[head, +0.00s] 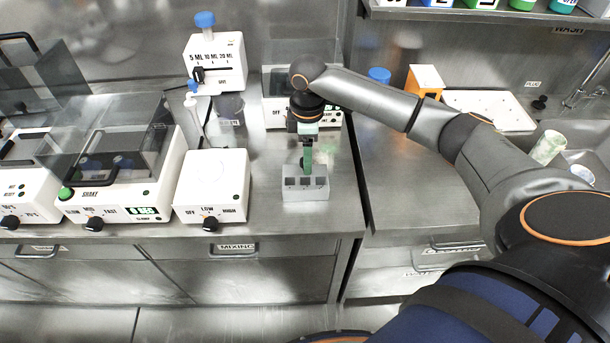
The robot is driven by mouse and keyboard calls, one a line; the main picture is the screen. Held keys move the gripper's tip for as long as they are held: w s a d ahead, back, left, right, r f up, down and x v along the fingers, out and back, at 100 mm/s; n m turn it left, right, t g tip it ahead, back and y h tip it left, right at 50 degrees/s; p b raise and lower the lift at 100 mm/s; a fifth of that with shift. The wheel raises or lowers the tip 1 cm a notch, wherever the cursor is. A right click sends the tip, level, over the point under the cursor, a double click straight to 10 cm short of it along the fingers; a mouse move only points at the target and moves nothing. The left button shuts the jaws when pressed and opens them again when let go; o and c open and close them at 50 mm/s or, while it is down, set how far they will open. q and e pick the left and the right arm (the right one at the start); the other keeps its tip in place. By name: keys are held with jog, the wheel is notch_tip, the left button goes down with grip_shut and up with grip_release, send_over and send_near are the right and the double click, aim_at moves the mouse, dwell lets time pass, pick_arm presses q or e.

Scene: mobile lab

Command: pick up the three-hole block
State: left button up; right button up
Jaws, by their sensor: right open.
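The three-hole block (305,195) is a small light grey block with three dark square holes in its top. It sits upright on the steel counter near the front edge, in the middle of the head view. My right gripper (307,166) points down at the block's far side, just above or behind its top. The gripper is open; its fingers show small and partly overlap, with a green part between or on them. I cannot tell whether they touch the block. My left gripper is out of view.
A white mixer (212,187) stands left of the block, and a shaker (125,165) farther left. A white device (275,112) stands behind my gripper. The counter (270,222) is bare around the block. A gap separates it from the right counter, with a sink (590,150).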

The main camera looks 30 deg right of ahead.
aim_at(305, 178)
jog(key=f, duration=0.5)
jog(key=shift+a+f, duration=0.15)
jog(key=shift+a, duration=0.1)
grip_shut()
jog(key=shift+w, duration=0.15)
dwell(1.0)
